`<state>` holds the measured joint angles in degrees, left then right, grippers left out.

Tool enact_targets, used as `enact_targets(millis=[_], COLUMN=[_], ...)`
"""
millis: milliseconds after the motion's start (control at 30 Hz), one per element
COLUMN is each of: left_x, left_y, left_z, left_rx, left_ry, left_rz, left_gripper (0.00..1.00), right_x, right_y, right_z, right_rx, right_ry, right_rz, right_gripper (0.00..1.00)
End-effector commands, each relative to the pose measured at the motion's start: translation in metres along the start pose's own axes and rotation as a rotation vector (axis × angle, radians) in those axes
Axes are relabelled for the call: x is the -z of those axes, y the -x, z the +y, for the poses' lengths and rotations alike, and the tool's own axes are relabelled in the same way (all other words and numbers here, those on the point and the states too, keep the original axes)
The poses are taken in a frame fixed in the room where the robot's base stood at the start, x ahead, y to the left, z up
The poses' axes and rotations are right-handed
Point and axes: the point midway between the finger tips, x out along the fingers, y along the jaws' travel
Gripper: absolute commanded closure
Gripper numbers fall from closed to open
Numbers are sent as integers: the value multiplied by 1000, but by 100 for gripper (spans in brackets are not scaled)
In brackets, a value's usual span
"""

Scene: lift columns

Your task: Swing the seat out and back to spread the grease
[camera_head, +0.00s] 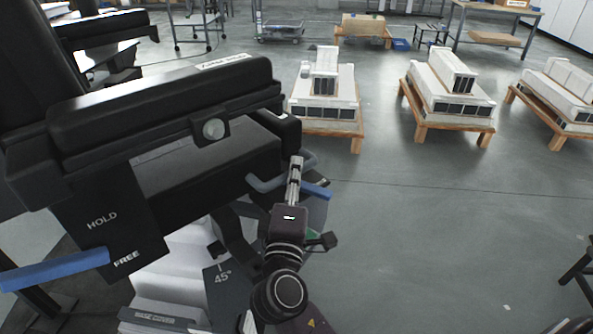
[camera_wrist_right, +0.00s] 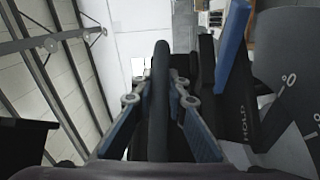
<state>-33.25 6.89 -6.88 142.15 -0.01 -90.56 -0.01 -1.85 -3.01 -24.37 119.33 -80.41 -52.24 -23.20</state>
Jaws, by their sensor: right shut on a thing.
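The seat assembly is a large black padded unit (camera_head: 170,105) at the left of the head view, with a dark plate marked HOLD and FREE (camera_head: 105,220). A blue lever (camera_head: 55,268) sticks out to the left by the FREE mark. A plate marked 45° (camera_head: 218,285) sits lower down. My right gripper (camera_head: 295,172) is at the unit's right end. In the right wrist view its fingers (camera_wrist_right: 160,95) are shut on a black bar (camera_wrist_right: 160,110) between them. The blue lever and HOLD plate show to the right there. Grease is not visible. My left gripper is not in view.
Wooden stands with white and black units (camera_head: 325,95) stand at the back, with more (camera_head: 450,95) to the right. The grey floor (camera_head: 440,225) right of the seat assembly is open. A dark leg (camera_head: 578,272) shows at the right edge.

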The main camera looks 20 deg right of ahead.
Motion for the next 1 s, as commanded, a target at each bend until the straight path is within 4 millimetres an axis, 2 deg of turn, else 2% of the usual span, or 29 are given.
enact_targets(millis=[267,300,467,767,867,1000], left_x=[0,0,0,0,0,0], left_y=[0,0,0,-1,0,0], left_z=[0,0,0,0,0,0], left_rx=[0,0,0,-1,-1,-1], left_ry=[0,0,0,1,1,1], left_rz=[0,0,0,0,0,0], left_gripper=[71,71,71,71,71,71], right_x=[1,1,1,0,0,0], right_y=[1,1,0,2,11,36], right_z=[-2,-2,-2,-1,-1,-2], right_rx=[4,4,3,1,3,6], right_ry=[1,1,0,0,1,1], right_rz=[3,3,3,2,2,3], right_gripper=[100,85,68,68,68,68])
